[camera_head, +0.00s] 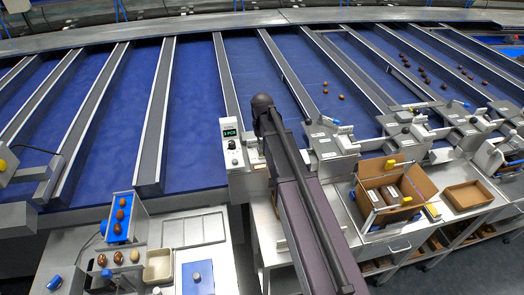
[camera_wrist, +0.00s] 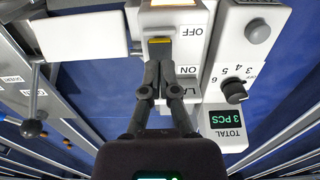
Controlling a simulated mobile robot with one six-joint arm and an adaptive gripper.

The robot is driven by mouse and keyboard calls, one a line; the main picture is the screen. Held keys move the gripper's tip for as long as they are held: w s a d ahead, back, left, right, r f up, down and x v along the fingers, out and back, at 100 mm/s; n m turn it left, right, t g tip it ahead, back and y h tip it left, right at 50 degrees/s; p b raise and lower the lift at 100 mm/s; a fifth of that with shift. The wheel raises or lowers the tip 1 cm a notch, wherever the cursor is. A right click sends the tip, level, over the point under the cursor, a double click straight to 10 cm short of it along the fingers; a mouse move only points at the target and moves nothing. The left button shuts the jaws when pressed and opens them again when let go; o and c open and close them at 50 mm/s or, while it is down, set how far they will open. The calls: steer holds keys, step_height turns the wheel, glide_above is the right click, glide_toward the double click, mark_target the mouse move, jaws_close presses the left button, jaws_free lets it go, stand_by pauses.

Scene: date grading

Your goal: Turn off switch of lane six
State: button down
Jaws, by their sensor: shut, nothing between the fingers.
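In the wrist view a switch with a yellow piece (camera_wrist: 159,41) sits on a light grey box. OFF and ON are printed upside down beside it, and the yellow piece is at the OFF end. My gripper (camera_wrist: 168,62) is shut and empty, its fingertips over the switch slot just below the yellow piece. The fingers cover part of the switch, so I cannot tell whether they touch it. A lane label (camera_wrist: 190,88) starting "LA" is partly hidden, so its number is unreadable. In the head view my arm hides the gripper and the switch.
A lever with a black knob (camera_wrist: 34,128) is at the left. An open carton (camera_head: 420,185) stands right of my arm.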

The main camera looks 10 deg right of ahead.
mark_target(262, 153)
steer(key=shift+f+b, duration=1.4)
stand_by(1.3)
steer(key=shift+r, duration=0.1)
steer(key=shift+r+p, duration=3.45)
steer(key=shift+p, duration=0.1)
steer(key=shift+f, duration=0.1)
steer(key=s+f+b, duration=0.7)
steer(key=s, duration=0.3)
steer(key=s+f+b, duration=0.7)
steer(key=s, duration=0.4)
steer(key=shift+s+d, duration=0.15)
